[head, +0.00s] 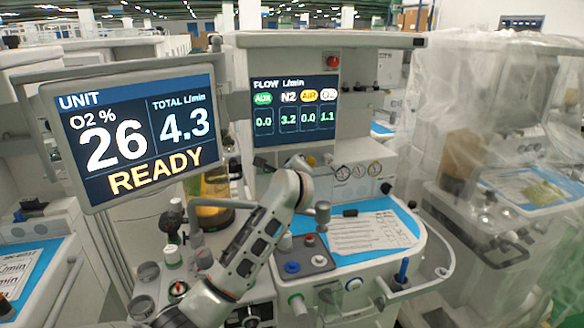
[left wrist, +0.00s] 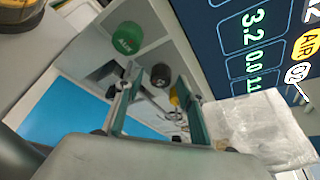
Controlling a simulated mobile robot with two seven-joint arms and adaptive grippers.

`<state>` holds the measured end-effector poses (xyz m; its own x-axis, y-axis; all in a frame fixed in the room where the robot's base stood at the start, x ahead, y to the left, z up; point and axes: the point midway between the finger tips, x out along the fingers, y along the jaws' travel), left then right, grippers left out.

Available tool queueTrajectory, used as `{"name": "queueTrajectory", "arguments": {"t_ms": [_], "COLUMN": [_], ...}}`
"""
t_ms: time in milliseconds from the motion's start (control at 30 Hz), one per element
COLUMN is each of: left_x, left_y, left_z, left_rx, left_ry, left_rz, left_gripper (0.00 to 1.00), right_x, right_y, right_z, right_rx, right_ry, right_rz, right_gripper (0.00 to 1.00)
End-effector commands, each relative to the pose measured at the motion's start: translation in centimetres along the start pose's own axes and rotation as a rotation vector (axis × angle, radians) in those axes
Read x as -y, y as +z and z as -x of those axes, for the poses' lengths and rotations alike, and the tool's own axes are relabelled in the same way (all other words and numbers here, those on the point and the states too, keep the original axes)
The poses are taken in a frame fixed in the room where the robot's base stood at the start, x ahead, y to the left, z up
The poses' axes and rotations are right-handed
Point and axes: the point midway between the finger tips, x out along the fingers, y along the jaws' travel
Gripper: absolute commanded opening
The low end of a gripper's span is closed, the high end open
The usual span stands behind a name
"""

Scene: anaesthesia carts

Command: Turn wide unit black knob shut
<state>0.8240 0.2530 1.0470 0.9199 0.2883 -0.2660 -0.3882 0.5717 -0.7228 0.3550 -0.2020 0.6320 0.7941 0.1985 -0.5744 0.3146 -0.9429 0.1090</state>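The black knob (left wrist: 161,75) shows in the left wrist view on the unit's pale front panel, beside a larger green knob (left wrist: 126,38). My left gripper (left wrist: 158,82) is open, with its two fingers on either side of the black knob as seen from the wrist. I cannot tell whether they touch it. In the head view my left arm covers this knob area, and the gripper is hidden. The flow screen (head: 294,109) reads 3.2 under N2 and 1.1 in its last column. My right gripper is not in view.
A yellow knob (left wrist: 174,96) lies close to the right finger. The tilted unit screen (head: 137,136) reads O2 26, total 4.3, READY. A blue-covered worktop (head: 350,258) with a paper sheet lies below the panel. A plastic-draped cart (head: 490,190) stands at right.

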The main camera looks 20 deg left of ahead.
Motion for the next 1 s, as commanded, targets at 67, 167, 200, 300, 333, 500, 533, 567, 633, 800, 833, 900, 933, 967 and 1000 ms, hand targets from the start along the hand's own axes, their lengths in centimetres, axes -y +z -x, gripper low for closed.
{"name": "queueTrajectory", "arguments": {"t_ms": [67,167,200,300,333,500,533,567,633,800,833,900,933,967,1000], "left_x": [0.01,-0.02,-0.01,0.00,0.00,-0.01,-0.01,-0.01,-0.02,-0.02,-0.03,-0.04,-0.02,0.00,0.00], "left_y": [0.03,-0.02,-0.03,-0.02,-0.02,-0.01,0.00,0.00,0.00,-0.01,-0.02,-0.03,-0.06,-0.10,-0.11], "left_z": [-0.70,-1.17,-1.26,-1.34,-1.34,-1.33,-1.33,-1.33,-1.32,-1.32,-1.32,-1.32,-1.31,-1.30,-1.30], "left_rx": [0.001,0.000,0.000,0.000,0.000,0.000,0.000,0.000,0.000,0.000,0.000,0.000,0.000,-0.001,-0.001], "left_ry": [0.000,0.000,0.000,-0.001,-0.001,-0.001,-0.001,-0.001,-0.001,0.001,0.002,0.006,0.008,0.011,0.016], "left_rz": [-0.002,-0.001,-0.001,-0.001,-0.001,-0.001,-0.001,-0.001,-0.001,-0.003,-0.004,-0.013,-0.018,-0.025,-0.035], "left_gripper": [0.39,0.39,0.39,0.39,0.39,0.28,0.20,0.13,0.00,0.00,0.00,0.00,0.00,0.00,0.00], "right_x": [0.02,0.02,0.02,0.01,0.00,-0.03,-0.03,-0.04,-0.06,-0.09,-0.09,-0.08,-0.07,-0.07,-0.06], "right_y": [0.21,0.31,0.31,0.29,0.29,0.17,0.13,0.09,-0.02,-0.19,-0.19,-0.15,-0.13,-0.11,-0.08], "right_z": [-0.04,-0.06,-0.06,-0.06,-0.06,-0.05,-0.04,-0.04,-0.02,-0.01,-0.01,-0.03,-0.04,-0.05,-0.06], "right_rx": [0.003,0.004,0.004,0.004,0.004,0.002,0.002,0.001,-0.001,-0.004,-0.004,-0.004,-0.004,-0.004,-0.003], "right_ry": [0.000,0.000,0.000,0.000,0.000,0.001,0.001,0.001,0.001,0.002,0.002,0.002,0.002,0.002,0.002], "right_rz": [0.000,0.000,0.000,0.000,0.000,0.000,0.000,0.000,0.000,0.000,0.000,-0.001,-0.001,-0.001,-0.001], "right_gripper": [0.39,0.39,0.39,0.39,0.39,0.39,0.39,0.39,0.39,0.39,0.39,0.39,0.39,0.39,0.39]}}
